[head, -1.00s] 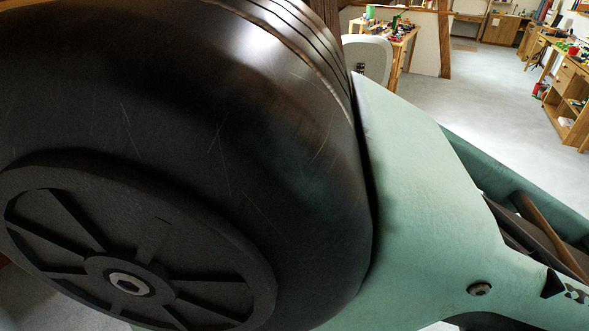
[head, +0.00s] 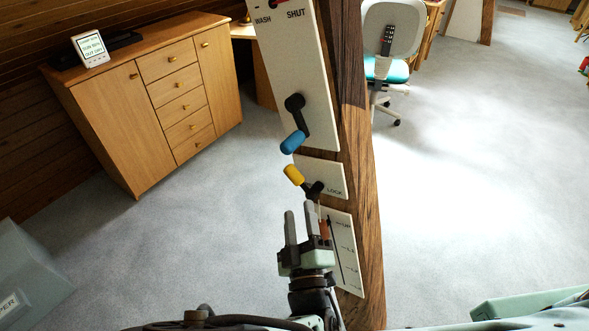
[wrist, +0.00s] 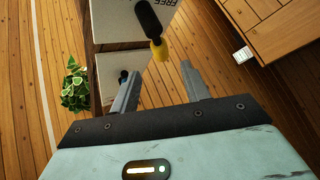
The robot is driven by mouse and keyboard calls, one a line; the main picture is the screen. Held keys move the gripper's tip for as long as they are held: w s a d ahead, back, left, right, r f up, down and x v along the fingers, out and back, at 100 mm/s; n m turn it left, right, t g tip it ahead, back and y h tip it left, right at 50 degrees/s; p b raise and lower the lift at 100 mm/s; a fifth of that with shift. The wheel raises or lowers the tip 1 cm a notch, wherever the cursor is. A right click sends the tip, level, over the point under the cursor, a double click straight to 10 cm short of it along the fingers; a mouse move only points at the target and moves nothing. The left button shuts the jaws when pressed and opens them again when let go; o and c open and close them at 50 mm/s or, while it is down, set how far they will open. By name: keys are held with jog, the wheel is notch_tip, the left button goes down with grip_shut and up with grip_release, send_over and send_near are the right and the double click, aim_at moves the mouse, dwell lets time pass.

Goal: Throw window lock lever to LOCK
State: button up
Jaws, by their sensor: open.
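The window lock lever has a yellow grip (head: 293,174) and a black arm, on a small white plate (head: 328,172) marked LOCK on the brown timber post. In the head view it points up and left from its pivot, away from the LOCK word at the plate's lower right. My gripper (head: 299,208) is open and empty, just below the lever, fingers pointing up. In the wrist view the yellow grip (wrist: 159,50) lies just beyond the fingertips of my gripper (wrist: 165,72), seemingly not touching. Letters reading FREE show beside the lever's black arm there.
A blue-handled lever (head: 293,142) sits on the tall plate above, close to the yellow one. A lower plate (head: 343,250) with a red-brown slider is beside my gripper. A wooden cabinet (head: 150,95) stands left, an office chair (head: 391,45) behind.

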aim_at(295, 183)
jog(key=p+x, duration=0.1)
jog(key=x, duration=0.9)
jog(key=shift+w+p, duration=0.1)
jog(key=shift+p, duration=0.25)
grip_shut()
